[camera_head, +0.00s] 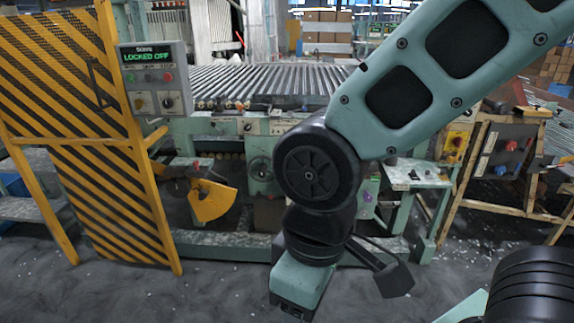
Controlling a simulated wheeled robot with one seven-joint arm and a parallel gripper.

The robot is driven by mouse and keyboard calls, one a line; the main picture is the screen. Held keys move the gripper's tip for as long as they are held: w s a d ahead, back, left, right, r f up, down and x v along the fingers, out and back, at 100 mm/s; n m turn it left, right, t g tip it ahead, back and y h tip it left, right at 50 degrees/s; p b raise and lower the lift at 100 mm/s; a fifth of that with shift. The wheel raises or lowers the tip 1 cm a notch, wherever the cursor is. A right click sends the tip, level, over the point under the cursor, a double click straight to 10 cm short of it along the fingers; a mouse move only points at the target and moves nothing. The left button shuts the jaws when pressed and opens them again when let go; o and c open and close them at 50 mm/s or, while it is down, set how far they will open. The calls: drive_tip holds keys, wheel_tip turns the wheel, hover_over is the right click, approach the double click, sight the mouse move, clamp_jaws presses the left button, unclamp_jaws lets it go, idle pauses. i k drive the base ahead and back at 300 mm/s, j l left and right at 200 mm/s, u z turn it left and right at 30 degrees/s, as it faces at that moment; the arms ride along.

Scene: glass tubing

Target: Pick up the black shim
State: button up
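I cannot pick out the black shim for certain. A small dark piece (414,175) lies on the pale green side table (425,182) right of the machine, too small to identify. My arm comes in from the upper right, bends at a black joint and hangs down in front of the machine. Its lower end shows a teal block and, to the right, a black block on a dark bar. I cannot make out gripper fingers or anything held, so whether my gripper is open or shut is unclear.
A roller conveyor machine (260,82) stands ahead, partly hidden by my arm. A yellow-and-black striped guard (75,100) is at left, with a control box (155,78) reading "LOCKED OFF". A wooden-framed stand with a control panel (508,150) is at right. The near floor (130,295) is mostly clear.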

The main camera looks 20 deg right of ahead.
sight(414, 175)
drive_tip(key=z, duration=0.8)
drive_tip(key=i+l+z, duration=0.3)
drive_tip(key=i+z, duration=0.35)
drive_tip(key=k+l, duration=0.05)
